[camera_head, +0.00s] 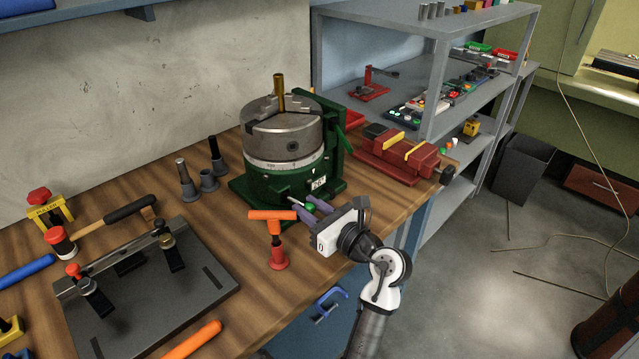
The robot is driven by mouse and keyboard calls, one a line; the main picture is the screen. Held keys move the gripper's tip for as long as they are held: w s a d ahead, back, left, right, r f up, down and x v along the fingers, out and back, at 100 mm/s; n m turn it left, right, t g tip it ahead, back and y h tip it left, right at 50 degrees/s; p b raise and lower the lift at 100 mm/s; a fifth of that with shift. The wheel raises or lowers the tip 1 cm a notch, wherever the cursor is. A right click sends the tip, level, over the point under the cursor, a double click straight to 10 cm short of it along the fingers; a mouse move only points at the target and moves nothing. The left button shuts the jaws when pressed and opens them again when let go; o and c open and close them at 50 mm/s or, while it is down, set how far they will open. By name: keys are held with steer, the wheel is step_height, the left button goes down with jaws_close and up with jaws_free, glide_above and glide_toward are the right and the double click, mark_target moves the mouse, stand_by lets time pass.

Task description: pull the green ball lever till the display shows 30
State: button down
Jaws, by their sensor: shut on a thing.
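The green rotary table (290,185) stands on the wooden bench, with a grey chuck (283,136) and a brass rod upright in it. A small white display (318,183) is on its front; its digits are too small to read with certainty. The green ball (310,208) of the lever is at the lower front of the table. My gripper (309,208) comes from the lower right and is shut on the green ball, its purple fingers on either side. The fingers partly hide the ball and lever.
An orange T-handle tool (275,236) with a red base stands close left of my gripper. A red vise (402,155) lies to the right. A dark fixture plate (150,290) fills the left front. Grey holders (198,178) stand behind. The bench's front edge is below my wrist.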

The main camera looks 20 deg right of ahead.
steer(key=shift+w+d, duration=0.3)
steer(key=shift+d, duration=0.4)
steer(key=shift+r, duration=0.1)
steer(key=shift+s+a, duration=0.1)
steer(key=shift+a, duration=0.1)
steer(key=shift+s+a, duration=0.3)
steer(key=shift+a, duration=0.4)
steer(key=shift+s+a+p, duration=0.25)
steer(key=shift+a+p, duration=0.1)
steer(key=shift+a, duration=0.45)
